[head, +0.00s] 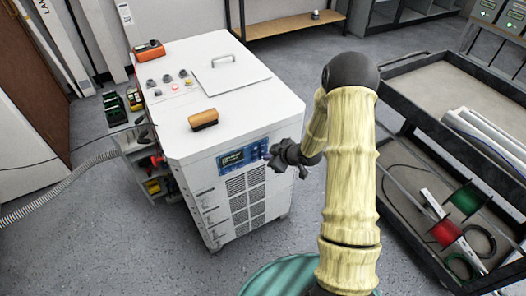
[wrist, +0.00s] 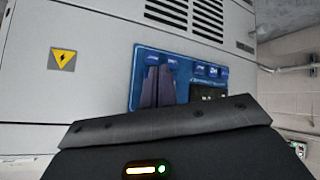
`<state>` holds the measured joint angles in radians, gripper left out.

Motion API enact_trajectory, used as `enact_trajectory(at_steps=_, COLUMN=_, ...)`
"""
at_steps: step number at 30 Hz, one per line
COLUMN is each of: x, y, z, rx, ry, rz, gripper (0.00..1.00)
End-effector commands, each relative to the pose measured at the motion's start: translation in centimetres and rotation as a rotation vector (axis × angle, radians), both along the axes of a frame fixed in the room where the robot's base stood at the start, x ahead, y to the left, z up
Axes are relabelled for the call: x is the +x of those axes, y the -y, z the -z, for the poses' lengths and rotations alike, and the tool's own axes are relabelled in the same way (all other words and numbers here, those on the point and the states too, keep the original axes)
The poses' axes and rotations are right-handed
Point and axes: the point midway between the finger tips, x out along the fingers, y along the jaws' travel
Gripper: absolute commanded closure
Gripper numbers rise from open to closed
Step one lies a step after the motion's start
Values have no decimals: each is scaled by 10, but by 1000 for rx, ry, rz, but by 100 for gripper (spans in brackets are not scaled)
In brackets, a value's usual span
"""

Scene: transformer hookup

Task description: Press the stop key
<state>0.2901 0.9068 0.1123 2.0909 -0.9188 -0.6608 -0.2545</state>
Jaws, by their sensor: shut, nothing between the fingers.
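The blue control panel (head: 230,163) is on the front of the white cabinet, near its top edge. It also shows in the wrist view (wrist: 138,80), with a dark display (wrist: 208,91) and several small blue keys with pale marks. I cannot read which one is the stop key. My gripper (wrist: 159,70) is shut and empty, its two dark fingers pointing at the panel just below a pair of keys (wrist: 172,62). I cannot tell whether the tips touch the panel. In the head view my gripper (head: 270,156) is at the panel's right end, hiding part of it.
A dark cart (head: 415,120) with spools stands at the right. A green round drum top (head: 285,277) is below my arm.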

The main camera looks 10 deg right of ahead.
Motion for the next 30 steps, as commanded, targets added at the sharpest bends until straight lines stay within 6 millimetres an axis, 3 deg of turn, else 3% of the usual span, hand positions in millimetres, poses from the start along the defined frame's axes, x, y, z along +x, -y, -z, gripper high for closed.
enact_trajectory(at_steps=30, x=11, y=-4, z=-1, rx=0, ry=1, rz=-1, gripper=100)
